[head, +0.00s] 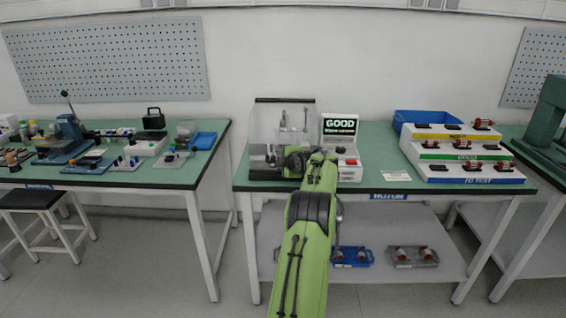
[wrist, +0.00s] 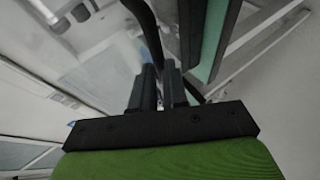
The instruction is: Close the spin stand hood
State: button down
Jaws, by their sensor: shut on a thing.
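The spin stand hood (head: 266,124) is a clear panelled cover with a dark top edge, on the middle bench in the head view. Metal stand parts show through it. My gripper (wrist: 159,70) has its two dark fingers close together in the wrist view, shut on what looks like the hood's dark handle bar (wrist: 143,16). Clear panels fill the left of that view. In the head view my green arm reaches to the front of the stand and hides the fingertips and the grip. I cannot tell the hood's exact angle.
A tester with a screen reading GOOD (head: 340,128) stands just right of the hood. A blue bin (head: 428,116) and a stepped rack (head: 458,160) with several rotors are further right.

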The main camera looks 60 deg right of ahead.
jog(key=c, duration=1.6)
grip_release()
jog(key=f, duration=0.2)
jog(key=shift+a+f+g+y, duration=0.25)
jog(key=shift+f+g+y, duration=0.05)
jog(key=shift+f, duration=0.1)
jog(key=o, duration=0.5)
jog(key=shift+w+d+f, duration=0.15)
jog(key=shift+d+f, duration=0.15)
jog(key=shift+d, duration=0.05)
jog(key=v, duration=1.6)
jog(key=shift+w+r, duration=0.1)
jog(key=shift+r, duration=0.15)
